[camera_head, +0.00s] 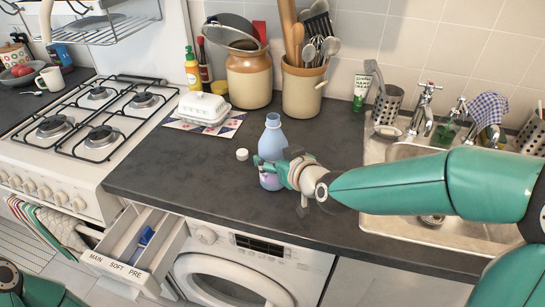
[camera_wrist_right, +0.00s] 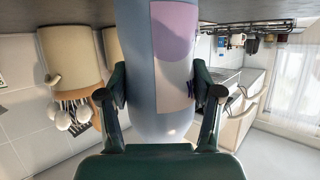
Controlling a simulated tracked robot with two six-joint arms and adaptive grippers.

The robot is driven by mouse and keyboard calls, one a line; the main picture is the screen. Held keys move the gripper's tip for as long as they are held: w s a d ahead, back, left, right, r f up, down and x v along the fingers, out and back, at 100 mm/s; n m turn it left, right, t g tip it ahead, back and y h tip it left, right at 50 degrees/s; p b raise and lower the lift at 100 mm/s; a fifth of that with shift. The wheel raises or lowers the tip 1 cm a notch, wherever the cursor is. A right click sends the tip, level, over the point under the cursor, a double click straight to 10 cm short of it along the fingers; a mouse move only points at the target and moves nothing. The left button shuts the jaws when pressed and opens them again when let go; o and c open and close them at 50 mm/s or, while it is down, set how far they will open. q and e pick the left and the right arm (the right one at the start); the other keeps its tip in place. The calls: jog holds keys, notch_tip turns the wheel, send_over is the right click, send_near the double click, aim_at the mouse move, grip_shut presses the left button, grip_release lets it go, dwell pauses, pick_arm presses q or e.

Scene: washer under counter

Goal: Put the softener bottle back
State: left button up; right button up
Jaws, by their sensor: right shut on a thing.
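The softener bottle (camera_head: 273,137) is light blue with a purple label and stands upright on the dark counter, its neck uncapped. My right gripper (camera_head: 268,168) is shut around its lower middle. In the right wrist view the bottle (camera_wrist_right: 158,70) fills the centre, upside down in the picture, between the two fingers of the gripper (camera_wrist_right: 160,95). A small white cap (camera_head: 242,154) lies on the counter just left of the bottle. My left arm shows only as a green part at the bottom left edge; its gripper is not in view.
The washer's detergent drawer (camera_head: 129,250) is pulled out below the counter, with a blue piece inside. The washer (camera_head: 240,265) is under the counter.

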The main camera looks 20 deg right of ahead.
jog(key=o, duration=1.2)
jog(key=shift+f, duration=0.15)
jog(key=shift+c, duration=0.2)
jog(key=o, duration=0.4)
jog(key=shift+o, duration=0.2)
jog(key=shift+s+r, duration=0.1)
jog(key=shift+r, duration=0.1)
jog(key=shift+s+d+r, duration=0.1)
jog(key=shift+s+r, duration=0.05)
jog(key=shift+s, duration=0.2)
jog(key=v, duration=1.1)
jog(key=shift+p, duration=0.3)
jog(key=shift+s, duration=0.1)
